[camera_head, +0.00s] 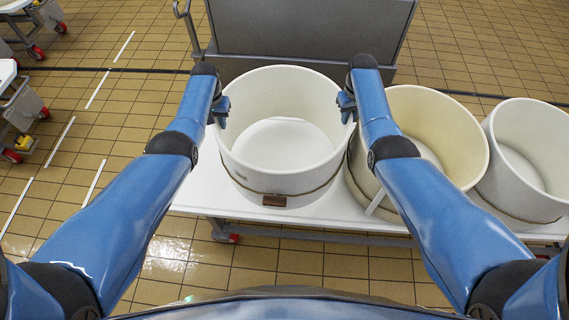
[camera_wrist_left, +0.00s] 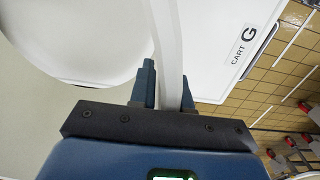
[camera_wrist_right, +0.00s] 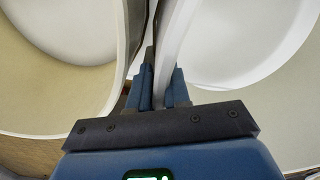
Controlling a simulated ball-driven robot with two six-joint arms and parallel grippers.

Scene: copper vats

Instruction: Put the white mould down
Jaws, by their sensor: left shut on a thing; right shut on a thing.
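The white mould (camera_head: 275,180) is a large round open tub with a thin band and a small brown tag low on its front. It is upright between my two arms, over the white cart top (camera_head: 195,200); I cannot tell whether its base touches it. My left gripper (camera_head: 222,108) is shut on the left side of its rim, and the wall shows between the fingers in the left wrist view (camera_wrist_left: 168,90). My right gripper (camera_head: 347,104) is shut on the right side of its rim, also seen in the right wrist view (camera_wrist_right: 164,85).
A cream mould (camera_head: 440,125) stands close on the right, its wall very near my right fingers. Another whitish mould (camera_head: 530,150) stands further right. A grey metal cabinet (camera_head: 308,30) is behind. A label reading CART G (camera_wrist_left: 243,45) lies left of the mould. Trolleys stand far left.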

